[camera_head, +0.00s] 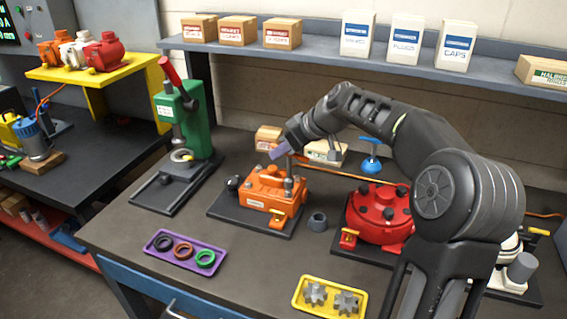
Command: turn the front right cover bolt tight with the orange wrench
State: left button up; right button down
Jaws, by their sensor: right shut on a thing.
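My right gripper (283,151) is over the back of the orange gearbox (262,190), its lilac fingertips pointing down-left. It is shut on what appears to be the orange wrench, mostly hidden by the fingers. A grey upright shaft (290,168) stands just below the gripper, over the right side of the gearbox cover; I cannot tell whether it is part of the wrench. Grey bolts show on the cover, but the front right one is hard to make out. An orange strip runs behind my right arm; I cannot tell if it is a cable. My left gripper is out of view.
A red round motor (372,232) with black bolts stands right of the gearbox, a grey nut (318,222) between them. A purple tray (162,258) of rings and a yellow tray (299,301) of gears lie in front. A green press (196,125) stands left.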

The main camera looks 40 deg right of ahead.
jog(key=shift+a+f+n+y, duration=0.1)
jog(key=shift+f+n+y, duration=0.1)
jog(key=shift+n+y, duration=0.5)
jog(key=shift+a+r+n+g+y, duration=0.15)
jog(key=shift+n+g+y, duration=0.2)
jog(key=shift+n, duration=0.35)
pick_arm(q)
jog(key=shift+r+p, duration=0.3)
jog(key=shift+p, duration=0.5)
pick_arm(e)
jog(key=shift+s+a+n+g+y, duration=0.25)
jog(key=shift+n+g+y, duration=0.3)
jog(key=shift+n, duration=0.55)
pick_arm(q)
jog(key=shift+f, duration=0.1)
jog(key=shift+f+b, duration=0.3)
jog(key=shift+b, duration=0.1)
pick_arm(e)
jog(key=shift+f, duration=0.2)
